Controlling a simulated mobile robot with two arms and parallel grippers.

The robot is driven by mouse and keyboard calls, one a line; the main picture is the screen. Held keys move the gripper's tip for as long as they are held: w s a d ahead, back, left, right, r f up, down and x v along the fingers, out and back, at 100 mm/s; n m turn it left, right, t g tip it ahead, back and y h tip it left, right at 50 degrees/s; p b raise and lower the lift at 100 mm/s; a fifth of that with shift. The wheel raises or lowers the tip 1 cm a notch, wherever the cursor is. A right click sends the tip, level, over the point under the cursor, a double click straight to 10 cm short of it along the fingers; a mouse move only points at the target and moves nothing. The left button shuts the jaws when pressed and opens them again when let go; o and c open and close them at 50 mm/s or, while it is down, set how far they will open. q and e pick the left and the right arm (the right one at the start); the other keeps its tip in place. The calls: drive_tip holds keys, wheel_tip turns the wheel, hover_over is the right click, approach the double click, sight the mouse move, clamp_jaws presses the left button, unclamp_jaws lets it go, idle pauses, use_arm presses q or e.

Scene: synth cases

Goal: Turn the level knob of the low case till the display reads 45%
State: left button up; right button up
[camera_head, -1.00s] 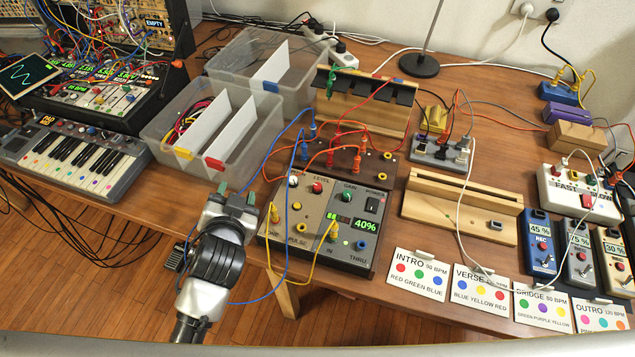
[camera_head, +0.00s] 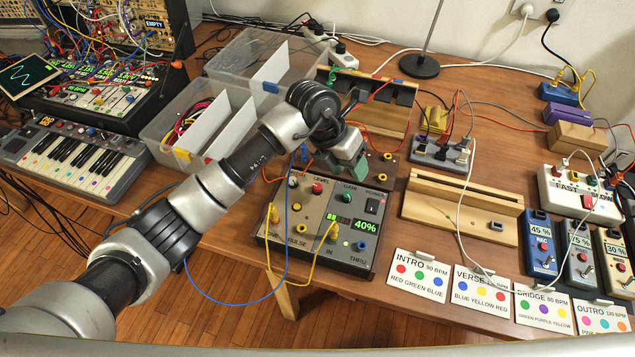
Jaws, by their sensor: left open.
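The low case (camera_head: 311,214) stands at the table's front edge, with a grey and a dark panel. Its red level knob (camera_head: 317,188) is on the upper left part, below the LEVEL label. A green gain knob (camera_head: 348,198) sits to its right. The display (camera_head: 366,226) reads 40%. My left gripper (camera_head: 350,168) hangs over the back of the case, above and right of the level knob, apart from it. It is open, and I see nothing between its green-tipped fingers. My arm hides part of the patch panel behind. My right gripper is out of view.
Yellow cables (camera_head: 317,262) and a blue cable (camera_head: 287,245) loop around the case front and left. Red patch cables run behind it, near my gripper. A wooden stand (camera_head: 455,215) is to the right, cards in front. Clear bins (camera_head: 232,165) stand left.

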sight(317, 186)
use_arm(q)
drive_tip(key=w+a+y, duration=0.3)
drive_tip(key=a+y, duration=0.2)
drive_tip(key=a, duration=0.1)
drive_tip(key=shift+n+t, duration=0.3)
drive_tip(key=shift+n, duration=0.1)
wheel_tip(317, 186, down, 10)
drive_tip(key=shift+r+p, duration=0.15)
drive_tip(key=shift+p, duration=0.3)
clamp_jaws()
drive_tip(key=shift+m+b, duration=0.4)
drive_tip(key=shift+m, duration=0.1)
